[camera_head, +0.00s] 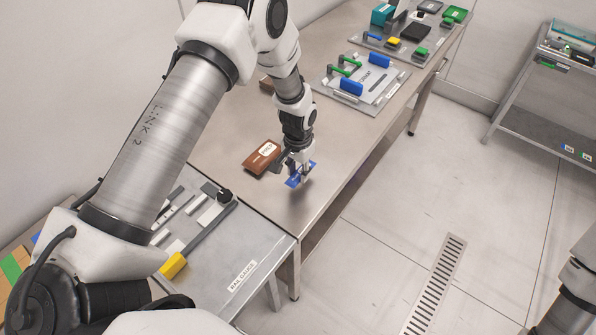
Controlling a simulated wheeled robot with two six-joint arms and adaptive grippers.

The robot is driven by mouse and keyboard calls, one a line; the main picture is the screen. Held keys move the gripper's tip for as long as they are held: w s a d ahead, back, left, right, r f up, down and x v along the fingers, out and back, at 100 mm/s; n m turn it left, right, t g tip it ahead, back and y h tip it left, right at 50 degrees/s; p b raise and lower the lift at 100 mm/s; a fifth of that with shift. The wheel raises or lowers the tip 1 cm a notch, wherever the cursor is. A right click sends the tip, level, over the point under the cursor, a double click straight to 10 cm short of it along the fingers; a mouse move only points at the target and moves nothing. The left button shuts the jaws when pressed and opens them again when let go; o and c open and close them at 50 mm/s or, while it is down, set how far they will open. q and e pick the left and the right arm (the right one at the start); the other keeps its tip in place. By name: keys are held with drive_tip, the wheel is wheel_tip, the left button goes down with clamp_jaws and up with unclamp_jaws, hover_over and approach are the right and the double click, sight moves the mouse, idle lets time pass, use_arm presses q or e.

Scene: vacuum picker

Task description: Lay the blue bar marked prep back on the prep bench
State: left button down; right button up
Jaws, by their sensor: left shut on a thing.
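My left gripper (301,172) reaches down over the steel bench (230,130) near its front edge. It is shut on a blue bar (292,183), which shows partly on both sides of the fingers. The fingers hide part of the bar, and any marking on it cannot be read. I cannot tell for sure whether the bar touches the bench top or hangs just above it.
A brown block (255,163) with a white label lies just left of the gripper. A grey panel (225,275) with a yellow-ended tool (174,265) stands nearer. Trays with blue and green parts (366,80) sit farther along the bench. A shelf cart (540,100) stands right.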

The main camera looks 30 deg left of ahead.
sight(298, 172)
use_arm(q)
drive_tip(key=f, duration=0.1)
drive_tip(key=f+p, duration=0.1)
drive_tip(key=w+p, duration=0.1)
drive_tip(key=shift+a+f, duration=0.25)
drive_tip(key=shift+f, duration=0.55)
drive_tip(key=shift+f, duration=0.15)
drive_tip(key=c, duration=0.8)
unclamp_jaws()
